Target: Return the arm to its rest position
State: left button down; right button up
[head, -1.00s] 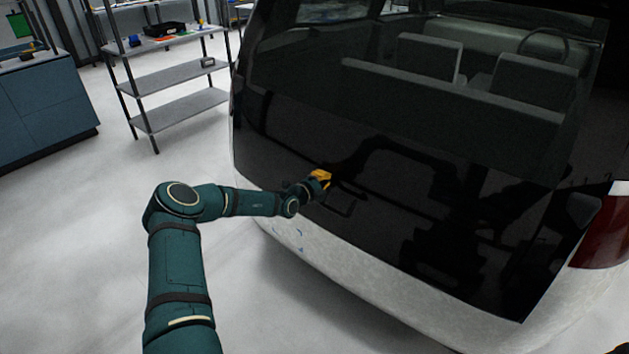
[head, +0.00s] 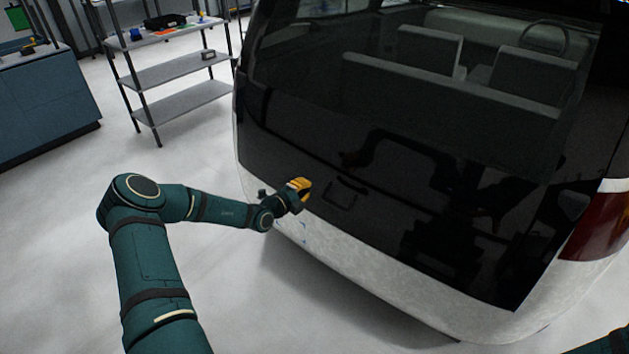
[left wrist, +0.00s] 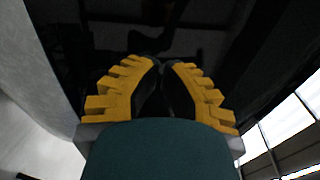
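My left arm (head: 150,240) reaches in from the lower left of the head view, bent at the elbow. Its gripper (head: 302,188), with yellow fingers, is close to the dark rear of the vehicle (head: 300,140), left of a dark handle-like outline (head: 345,192). Whether it touches the surface is not clear. In the left wrist view the gripper (left wrist: 164,68) has its two yellow fingers drawn together at the tips, with dark pads between them and no held object visible. My right gripper is out of view; only a bit of dark arm shows at the lower right corner.
A grey shelf rack (head: 175,72) with small items on top stands at the back left, beside a blue cabinet (head: 45,105). The pale floor (head: 60,250) around my left arm is clear. The vehicle's white bumper (head: 370,275) runs along its lower edge.

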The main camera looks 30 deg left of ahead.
pick_arm(q)
jog(key=shift+s+a+r, duration=0.1)
jog(key=shift+s+a, duration=0.05)
jog(key=shift+s, duration=0.75)
jog(key=s+d+f+m+g+h, duration=0.1)
jog(key=d+f+m+g+h, duration=0.15)
jog(key=d+m, duration=0.4)
jog(key=s+d+f+m+g+h, duration=0.15)
jog(key=d+m+h, duration=0.25)
jog(key=d, duration=0.5)
jog(key=s+d+f+m+g, duration=0.4)
jog(key=s+d+m+g, duration=0.5)
jog(key=d+m, duration=0.35)
jog(key=s+d+m+y, duration=0.2)
jog(key=s+m, duration=0.5)
jog(key=m, duration=0.7)
jog(key=s+d+m+g+y, duration=0.1)
jog(key=s+d+m+y, duration=0.1)
jog(key=s+m, duration=0.6)
jog(key=d+m, duration=0.1)
jog(key=m, duration=0.4)
jog(key=shift+d+f+m, duration=0.35)
jog(key=shift+m, duration=0.05)
